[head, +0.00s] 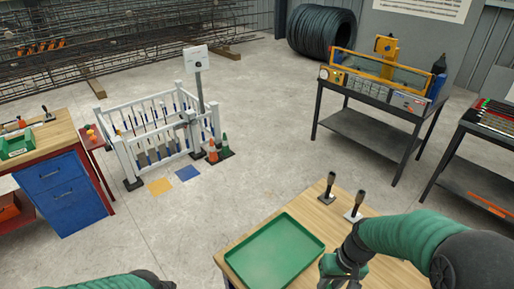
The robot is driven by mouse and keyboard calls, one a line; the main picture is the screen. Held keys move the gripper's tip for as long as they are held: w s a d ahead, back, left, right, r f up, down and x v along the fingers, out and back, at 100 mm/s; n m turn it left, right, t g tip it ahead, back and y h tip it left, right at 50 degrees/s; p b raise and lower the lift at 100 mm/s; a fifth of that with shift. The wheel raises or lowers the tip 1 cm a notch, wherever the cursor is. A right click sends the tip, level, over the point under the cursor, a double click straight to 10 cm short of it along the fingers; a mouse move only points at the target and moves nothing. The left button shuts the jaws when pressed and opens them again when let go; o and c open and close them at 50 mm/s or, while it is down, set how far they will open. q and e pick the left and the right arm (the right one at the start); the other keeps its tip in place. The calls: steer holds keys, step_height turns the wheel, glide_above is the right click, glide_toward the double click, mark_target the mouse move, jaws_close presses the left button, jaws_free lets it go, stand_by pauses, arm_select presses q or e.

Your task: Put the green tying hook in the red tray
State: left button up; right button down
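No green tying hook and no red tray can be made out for sure. A green tray (275,254), empty as far as I see, lies on the wooden table in front of me. Two dark-handled tools (331,187) stand upright at the table's back right; the nearer one (355,206) has a pale base. My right gripper (343,266) points down over the table beside the tray's right edge; its fingers are small and partly hidden, so its opening and contents are unclear. My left arm enters at the bottom left; its fingers are out of the picture.
A workbench (55,136) with blue drawers and a green bin (16,144) stands left. A white fenced frame (160,130) with cones (212,152) is beyond. Dark equipment tables (365,130) stand at the right.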

arm_select(q)
steer(key=shift+a, duration=0.15)
arm_select(e)
steer(key=shift+a+r, duration=0.1)
steer(key=shift+a, duration=0.25)
arm_select(q)
steer(key=shift+o, duration=0.4)
steer(key=o, duration=0.3)
steer(key=shift+w+a, duration=0.1)
steer(key=shift+o, duration=0.2)
steer(key=w+d+r+n+g+h, duration=0.3)
steer(key=w+d+r+n+g, duration=0.15)
steer(key=w+d, duration=0.45)
steer(key=w+d+r+n+g+h, duration=0.3)
steer(key=w+d+r+g, duration=0.15)
steer(key=w+d, duration=0.45)
steer(key=a+f+x, duration=0.1)
steer(key=x, duration=1)
steer(key=shift+s+f+g, duration=0.15)
steer(key=shift+f+g, duration=0.05)
steer(key=shift+g, duration=0.1)
arm_select(e)
steer(key=a+r+n+g, duration=0.1)
steer(key=a+r+n, duration=0.2)
steer(key=a+n, duration=0.5)
steer(key=a, duration=0.6)
steer(key=shift+r+h, duration=0.15)
steer(key=shift+h, duration=0.15)
